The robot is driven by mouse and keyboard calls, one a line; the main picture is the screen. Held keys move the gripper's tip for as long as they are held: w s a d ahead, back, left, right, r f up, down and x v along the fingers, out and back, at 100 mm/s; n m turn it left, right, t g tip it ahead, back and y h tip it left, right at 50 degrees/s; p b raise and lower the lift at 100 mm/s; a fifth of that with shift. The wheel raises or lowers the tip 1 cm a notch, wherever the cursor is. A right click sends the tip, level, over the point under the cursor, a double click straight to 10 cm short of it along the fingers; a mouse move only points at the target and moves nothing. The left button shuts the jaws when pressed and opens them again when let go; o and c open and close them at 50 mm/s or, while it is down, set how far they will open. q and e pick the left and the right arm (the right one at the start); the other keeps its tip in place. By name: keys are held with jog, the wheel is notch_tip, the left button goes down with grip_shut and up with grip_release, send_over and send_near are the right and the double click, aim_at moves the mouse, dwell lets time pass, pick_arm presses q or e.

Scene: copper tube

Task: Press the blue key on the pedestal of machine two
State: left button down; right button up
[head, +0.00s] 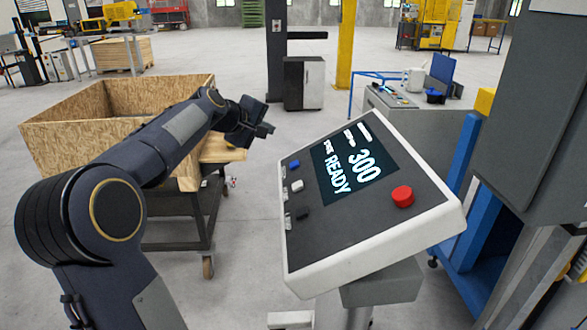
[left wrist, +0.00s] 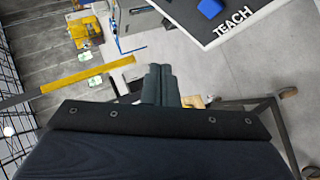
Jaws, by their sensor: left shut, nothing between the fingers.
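The pedestal (head: 365,235) stands right of centre in the head view, with a tilted panel and a screen (head: 352,165) reading "300" and "READY". The blue key (head: 294,164) is at the panel's upper left edge, above a white key (head: 297,186) and a black key (head: 302,213). In the left wrist view the blue key (left wrist: 210,8) shows at the top edge, beside the word "TEACH". My left gripper (head: 268,130) is shut and empty, left of the panel and apart from the blue key. My right gripper is not in view.
A red button (head: 402,196) sits on the panel's right side. A wooden crate (head: 60,140) on a dark wheeled cart (head: 180,233) stands behind my left arm. Blue and grey machine parts (head: 462,155) stand close on the right.

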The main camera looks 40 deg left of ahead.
aim_at(295, 161)
pick_arm(q)
jog(key=d+f+b, duration=0.1)
jog(key=f, duration=0.1)
jog(key=w+d+f+b, duration=0.1)
jog(key=f, duration=0.1)
jog(key=w+d+f+b, duration=0.1)
jog(key=f, duration=0.1)
jog(key=shift+w+f+b, duration=0.15)
jog(key=shift+f+b, duration=0.05)
jog(key=shift+b, duration=0.2)
jog(key=shift+w+d+f, duration=0.25)
jog(key=shift+f, duration=0.35)
jog(key=shift+f, duration=0.1)
dwell(1.5)
jog(key=shift+w+d+f+b, duration=0.15)
jog(key=shift+f+b, duration=0.1)
jog(key=shift+b, duration=0.1)
jog(key=shift+w+d+f, duration=0.15)
jog(key=shift+d+f, duration=0.05)
jog(key=shift+f, duration=0.25)
dwell(0.7)
jog(key=shift+r, duration=0.1)
jog(key=shift+s+a+r, duration=0.3)
jog(key=shift+a+r, duration=0.05)
jog(key=shift+r, duration=0.35)
